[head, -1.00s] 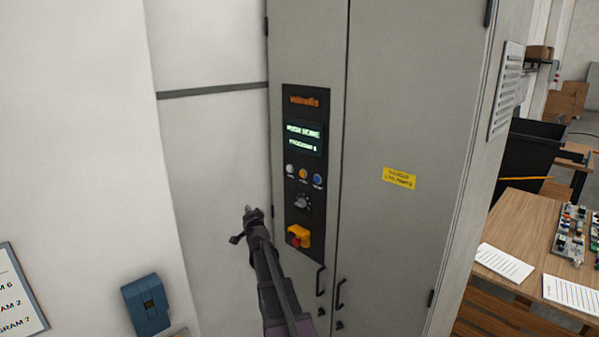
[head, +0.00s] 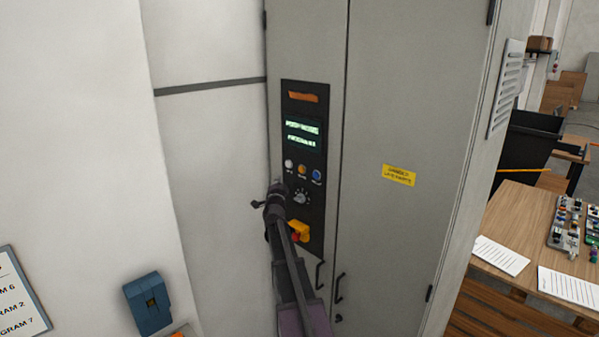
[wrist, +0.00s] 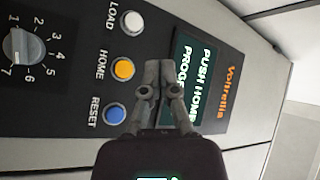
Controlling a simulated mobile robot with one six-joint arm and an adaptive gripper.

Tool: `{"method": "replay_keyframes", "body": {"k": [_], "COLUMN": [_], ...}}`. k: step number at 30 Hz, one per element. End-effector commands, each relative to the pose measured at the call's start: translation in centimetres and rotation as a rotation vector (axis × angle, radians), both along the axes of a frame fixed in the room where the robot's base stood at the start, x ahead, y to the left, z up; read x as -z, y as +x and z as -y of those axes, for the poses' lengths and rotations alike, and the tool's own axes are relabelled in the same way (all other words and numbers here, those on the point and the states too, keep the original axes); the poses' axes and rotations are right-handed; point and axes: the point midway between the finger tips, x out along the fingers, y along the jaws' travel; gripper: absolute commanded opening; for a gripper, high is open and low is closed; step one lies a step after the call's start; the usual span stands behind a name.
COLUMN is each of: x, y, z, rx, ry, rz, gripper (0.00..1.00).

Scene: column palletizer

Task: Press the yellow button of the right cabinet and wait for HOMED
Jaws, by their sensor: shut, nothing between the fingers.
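The grey cabinet (head: 408,120) has a dark control panel with a lit display (head: 303,133) that reads PUSH HOME and a program line. Below the display, the yellow HOME button (head: 302,170) sits between a white LOAD button (head: 289,165) and a blue RESET button (head: 316,174). In the wrist view the yellow button (wrist: 123,69) shows uncovered, just left of my gripper (wrist: 158,66). My gripper is shut and empty, and its fingertips overlap the edge of the display (wrist: 190,85). In the head view my gripper (head: 275,187) is at the panel's left edge. I cannot tell any contact.
A rotary knob (head: 301,197) and a yellow-and-red switch (head: 299,231) sit lower on the panel. Door handles (head: 339,288) stick out below. A blue box (head: 148,303) is on the wall at left. A wooden table (head: 510,225) stands at right.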

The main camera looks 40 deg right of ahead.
Motion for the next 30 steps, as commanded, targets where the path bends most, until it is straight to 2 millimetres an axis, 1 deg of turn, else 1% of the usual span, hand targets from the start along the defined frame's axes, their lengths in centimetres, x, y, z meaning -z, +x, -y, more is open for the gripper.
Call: {"method": "replay_keyframes", "body": {"k": [5, 11, 30], "x": [0.0, 0.0, 0.0], "y": [0.0, 0.1, 0.6], "z": [0.3, 1.4, 7.6], "rx": [0.0, 0.001, 0.002], "ry": [-0.001, 0.0, -0.002], "rz": [-0.001, -0.001, -0.002], "gripper": [0.0, 0.0, 0.0]}}
